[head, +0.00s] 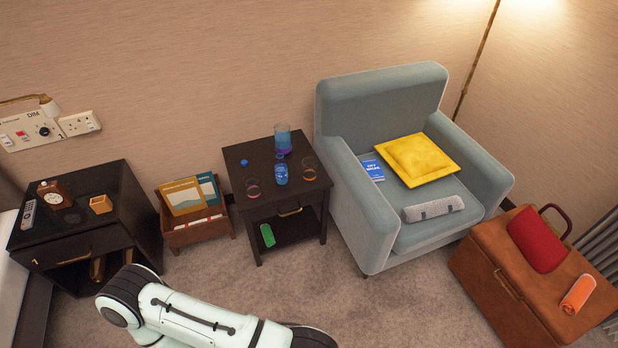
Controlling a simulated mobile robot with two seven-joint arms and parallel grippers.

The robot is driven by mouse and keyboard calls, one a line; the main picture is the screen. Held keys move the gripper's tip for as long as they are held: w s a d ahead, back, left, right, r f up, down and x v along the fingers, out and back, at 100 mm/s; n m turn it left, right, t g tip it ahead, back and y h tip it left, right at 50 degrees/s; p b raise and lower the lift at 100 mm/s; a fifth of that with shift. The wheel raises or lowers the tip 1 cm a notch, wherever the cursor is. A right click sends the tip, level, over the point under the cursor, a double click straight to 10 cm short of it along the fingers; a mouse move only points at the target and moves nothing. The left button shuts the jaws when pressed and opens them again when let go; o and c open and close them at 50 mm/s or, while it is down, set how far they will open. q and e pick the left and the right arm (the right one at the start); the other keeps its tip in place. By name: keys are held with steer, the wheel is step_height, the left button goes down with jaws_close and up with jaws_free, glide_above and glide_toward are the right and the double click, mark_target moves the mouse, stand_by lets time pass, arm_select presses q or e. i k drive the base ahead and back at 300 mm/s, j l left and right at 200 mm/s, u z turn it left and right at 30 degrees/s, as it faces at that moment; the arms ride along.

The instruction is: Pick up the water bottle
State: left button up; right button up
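A small blue bottle (281,171) stands upright near the middle of the dark side table (262,155); I take it to be the water bottle. A clear blue jug or tall glass (283,138) stands just behind it. Two clear glasses stand on either side, one at the left (253,188) and one at the right (309,171). A small round blue object (244,162) lies to the back left. Neither of my grippers is in view; only a white link of my arm shows at the bottom.
A grey armchair (345,195) with a yellow cushion (420,160) stands close at the table's right. A magazine rack (200,236) and a dark nightstand (95,238) are at the left. A green object (267,235) lies on the table's lower shelf. Carpet in front is clear.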

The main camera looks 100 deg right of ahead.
mark_target(281, 165)
steer(key=k+z, duration=0.1)
steer(key=z, duration=3)
